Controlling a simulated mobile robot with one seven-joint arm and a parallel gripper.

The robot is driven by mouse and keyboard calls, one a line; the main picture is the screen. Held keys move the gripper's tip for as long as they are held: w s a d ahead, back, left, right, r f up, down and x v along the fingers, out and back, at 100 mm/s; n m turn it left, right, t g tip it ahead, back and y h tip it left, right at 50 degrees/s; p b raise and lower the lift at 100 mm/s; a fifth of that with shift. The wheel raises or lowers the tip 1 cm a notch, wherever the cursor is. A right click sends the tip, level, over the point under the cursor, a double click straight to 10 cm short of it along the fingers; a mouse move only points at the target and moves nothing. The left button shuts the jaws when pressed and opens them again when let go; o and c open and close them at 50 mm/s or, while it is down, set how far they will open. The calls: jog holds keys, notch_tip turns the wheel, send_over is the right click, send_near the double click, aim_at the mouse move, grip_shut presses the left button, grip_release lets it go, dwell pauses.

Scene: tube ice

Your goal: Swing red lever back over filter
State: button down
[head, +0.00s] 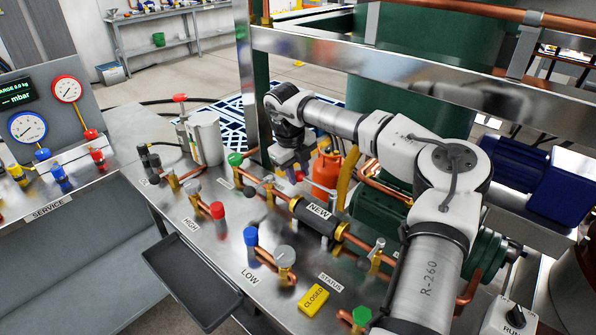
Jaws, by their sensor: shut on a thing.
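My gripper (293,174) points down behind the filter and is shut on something. A small bit of red (299,175) shows at its fingertips, which fits the red lever; most of it is hidden by the gripper. The lever's pivot and exact angle cannot be made out.
An orange bottle (327,168) is right of the gripper. A yellow CLOSED tag (314,299) lies in front.

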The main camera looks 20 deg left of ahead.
jog(key=shift+s+a+f+n+b, duration=0.1)
jog(key=shift+s+f+n+b, duration=0.1)
jog(key=shift+s+n+b, duration=0.35)
jog(key=shift+s+n+y+b, duration=0.3)
jog(key=shift+s+n+b, duration=0.6)
jog(key=shift+n, duration=0.25)
jog(key=shift+s+r+n, duration=0.25)
jog(key=shift+s+n, duration=0.25)
jog(key=shift+s, duration=0.05)
jog(key=shift+a, duration=0.1)
jog(key=c, duration=1.1)
grip_release()
notch_tip(320, 180, up, 14)
jog(key=s+b, duration=0.2)
jog(key=shift+s+f+b, duration=0.25)
jog(key=shift+s+b, duration=0.1)
